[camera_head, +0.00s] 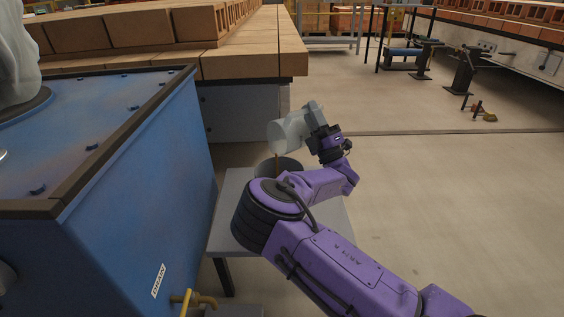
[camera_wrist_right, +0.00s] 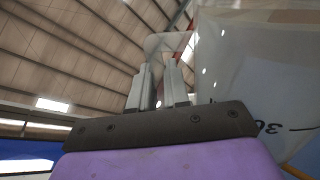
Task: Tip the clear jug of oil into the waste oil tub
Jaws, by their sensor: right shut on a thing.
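The clear jug (camera_head: 289,132) is tilted far over in the head view, its mouth toward the lower left. A thin brown stream of oil (camera_head: 276,166) runs down from its mouth into the waste oil tub (camera_head: 291,166). The tub is a dark round vessel standing on a small grey table, partly hidden behind my right arm. My right gripper (camera_head: 318,135) is shut on the jug. In the right wrist view the fingers (camera_wrist_right: 160,88) are close together on a pale part of the jug, and the jug's clear wall (camera_wrist_right: 262,80) fills the right side. My left gripper is out of view.
The grey table (camera_head: 338,208) stands beside a large blue tank (camera_head: 185,190) with a yellow tap (camera_head: 190,299) low on its front. A bench of bricks (camera_head: 262,60) lies behind. The floor to the right (camera_head: 450,200) is clear.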

